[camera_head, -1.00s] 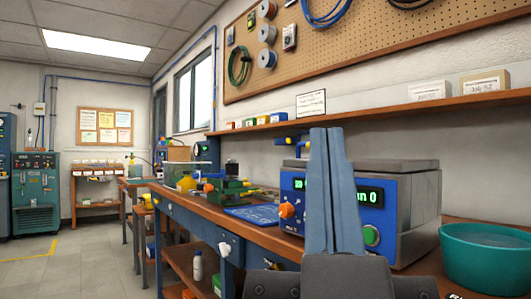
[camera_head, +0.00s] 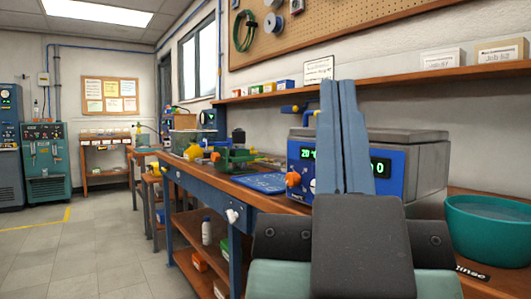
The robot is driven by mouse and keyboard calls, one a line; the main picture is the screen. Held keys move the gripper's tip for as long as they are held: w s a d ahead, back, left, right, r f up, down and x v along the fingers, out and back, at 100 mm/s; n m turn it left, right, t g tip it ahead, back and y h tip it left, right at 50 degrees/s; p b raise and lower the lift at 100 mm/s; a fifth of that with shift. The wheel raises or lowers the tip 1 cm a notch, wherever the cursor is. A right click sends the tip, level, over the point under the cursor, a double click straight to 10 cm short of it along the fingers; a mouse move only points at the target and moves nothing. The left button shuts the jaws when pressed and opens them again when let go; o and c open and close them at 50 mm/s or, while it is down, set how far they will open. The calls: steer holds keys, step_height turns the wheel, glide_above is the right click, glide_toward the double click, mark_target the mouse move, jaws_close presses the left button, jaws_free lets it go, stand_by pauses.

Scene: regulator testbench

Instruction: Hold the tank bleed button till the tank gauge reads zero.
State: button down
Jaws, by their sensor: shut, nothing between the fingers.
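My gripper (camera_head: 340,84) is shut and empty, its blue-grey fingers pointing up and forward in the middle of the view. It stands in front of the blue-faced metal device (camera_head: 420,170) on the bench and hides part of its front panel. Green lit digits (camera_head: 307,154) and an orange knob (camera_head: 293,179) show left of the fingers; the end of another green display (camera_head: 380,167) shows to the right. I cannot make out a tank bleed button or a tank gauge for certain. Far left, a green machine (camera_head: 46,160) with small controls stands against the wall.
The wooden bench (camera_head: 215,182) runs along the right wall, with a blue mat (camera_head: 262,183) and a teal basin (camera_head: 487,228) on it. A shelf (camera_head: 400,77) hangs above. The floor (camera_head: 75,255) at left is clear.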

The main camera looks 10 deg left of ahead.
step_height(320, 180, up, 44)
steer(key=p, duration=4.2)
steer(key=shift+f, duration=0.15)
